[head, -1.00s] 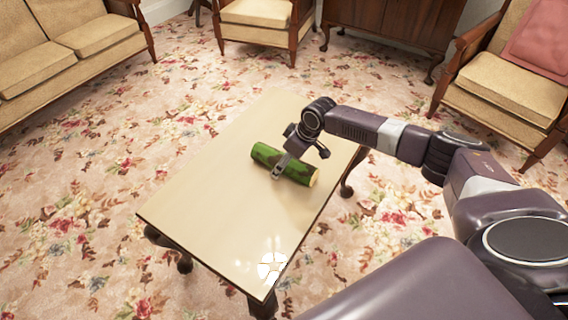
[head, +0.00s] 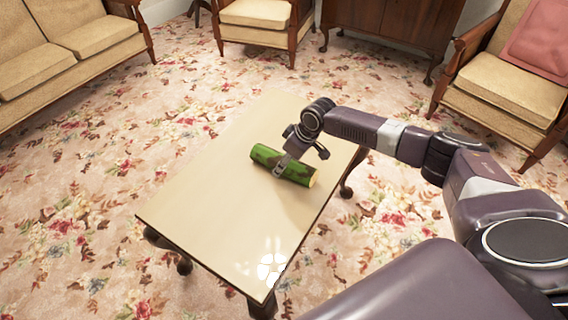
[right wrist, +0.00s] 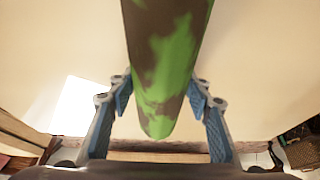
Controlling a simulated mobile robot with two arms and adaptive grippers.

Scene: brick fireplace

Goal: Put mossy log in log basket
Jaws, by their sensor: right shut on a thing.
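The mossy log (head: 301,174), green with dark brown patches and a pale cut end, lies on the low cream-topped table (head: 215,205). My right gripper (head: 279,169) reaches down onto it from the right and is shut on its middle. In the right wrist view the log (right wrist: 165,55) runs between the blue-padded fingers of the gripper (right wrist: 160,97). I cannot make out a log basket for certain in either view. My left gripper is not in view.
A sofa (head: 70,50) is at the upper left, with armchairs (head: 257,14) (head: 505,92) and a dark wooden cabinet (head: 385,25) behind. Floral carpet (head: 80,180) lies open around the table. A dark, woven-looking thing (right wrist: 302,152) shows at the right wrist view's lower right.

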